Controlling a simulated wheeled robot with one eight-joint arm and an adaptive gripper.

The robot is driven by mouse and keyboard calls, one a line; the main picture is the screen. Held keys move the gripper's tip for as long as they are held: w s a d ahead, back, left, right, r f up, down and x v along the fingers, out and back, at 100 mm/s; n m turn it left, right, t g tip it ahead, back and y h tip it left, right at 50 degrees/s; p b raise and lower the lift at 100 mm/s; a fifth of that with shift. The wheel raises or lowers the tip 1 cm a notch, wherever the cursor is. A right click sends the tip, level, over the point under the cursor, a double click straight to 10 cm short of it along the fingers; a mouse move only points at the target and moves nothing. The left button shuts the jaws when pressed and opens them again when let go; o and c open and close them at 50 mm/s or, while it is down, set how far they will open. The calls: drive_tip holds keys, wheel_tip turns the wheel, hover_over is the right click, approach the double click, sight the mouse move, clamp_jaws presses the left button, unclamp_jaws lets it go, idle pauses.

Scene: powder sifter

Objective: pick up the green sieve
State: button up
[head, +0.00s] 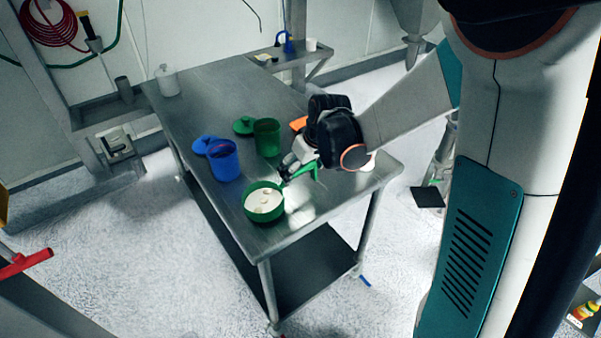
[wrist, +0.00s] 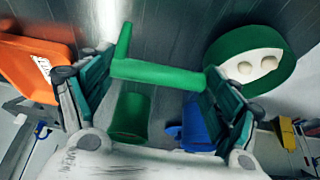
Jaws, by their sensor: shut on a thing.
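The green sieve (head: 251,210) is a round green-walled pan with a pale inside, at the near end of the metal table. In the wrist view its ring (wrist: 283,75) is at the upper right, with two pale lumps inside. A green handle (wrist: 155,74) spans between my fingers, with a short piece sticking up at its left end. My gripper (head: 293,168) is at the handle, right of the pan; in the wrist view my gripper (wrist: 158,88) has a finger against each end of the green bar. I cannot tell whether the pan touches the table.
On the metal table (head: 190,105) stand a blue container (head: 224,162) and a green container (head: 267,138), with their lids beside them. An orange object (head: 298,124) lies near my wrist. A white bottle (head: 167,80) stands at the far left corner. The table's far middle is clear.

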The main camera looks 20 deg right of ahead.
wheel_tip(320, 180, up, 17)
drive_tip(key=p, duration=0.4)
drive_tip(key=shift+p, duration=0.4)
idle(3.1)
idle(0.4)
